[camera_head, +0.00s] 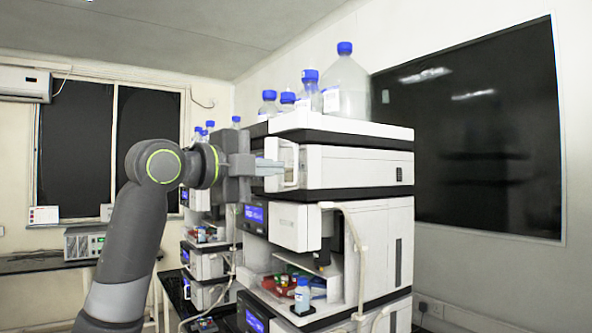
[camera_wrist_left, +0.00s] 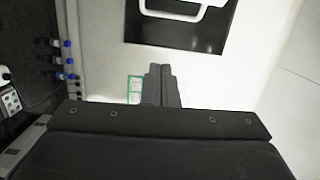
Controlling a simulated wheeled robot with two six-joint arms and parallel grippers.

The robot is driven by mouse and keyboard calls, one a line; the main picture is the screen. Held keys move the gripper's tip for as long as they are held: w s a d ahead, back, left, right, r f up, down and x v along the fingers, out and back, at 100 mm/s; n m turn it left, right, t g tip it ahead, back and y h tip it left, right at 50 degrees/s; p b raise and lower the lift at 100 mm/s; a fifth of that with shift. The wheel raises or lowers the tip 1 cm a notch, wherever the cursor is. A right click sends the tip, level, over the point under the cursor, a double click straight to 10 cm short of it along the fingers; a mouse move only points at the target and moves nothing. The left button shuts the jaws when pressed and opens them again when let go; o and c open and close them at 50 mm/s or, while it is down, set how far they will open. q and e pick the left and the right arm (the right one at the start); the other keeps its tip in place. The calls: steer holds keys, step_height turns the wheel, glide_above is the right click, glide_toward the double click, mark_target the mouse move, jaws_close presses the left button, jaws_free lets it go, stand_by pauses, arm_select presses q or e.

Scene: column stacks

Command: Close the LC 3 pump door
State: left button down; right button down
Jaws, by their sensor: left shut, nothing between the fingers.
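The nearest column stack shows a white upper module (camera_head: 352,168). A white looped part (camera_head: 291,165), which looks like a handle or door edge, stands at its front left. I cannot read any LC 3 label, and I cannot tell how far the pump door is open. My left gripper (camera_head: 280,168) is shut and empty, with its fingertips close to this looped part; contact is unclear. In the left wrist view the shut fingers (camera_wrist_left: 160,70) point at a white panel (camera_wrist_left: 105,50). A black panel (camera_wrist_left: 180,32) with a white loop (camera_wrist_left: 185,8) lies beyond them. My right gripper is not in view.
Bottles with blue caps (camera_head: 345,88) stand on top of the stack. Below are an open bay with small bottles (camera_head: 302,296) and a hanging tube (camera_head: 357,245). Further stacks (camera_head: 205,262) stand behind at left. A dark wall screen (camera_head: 470,140) is at right.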

mark_target(295, 164)
arm_select(q)
steer(key=s+d+r+p+x, duration=0.1)
steer(key=p+x, duration=0.5)
steer(key=x, duration=0.4)
steer(key=shift+m, duration=0.3)
steer(key=a, duration=0.1)
steer(key=w+a+p, duration=0.1)
steer(key=w+a, duration=0.1)
steer(key=a, duration=0.1)
steer(key=shift+f, duration=0.15)
steer(key=shift+a, duration=0.15)
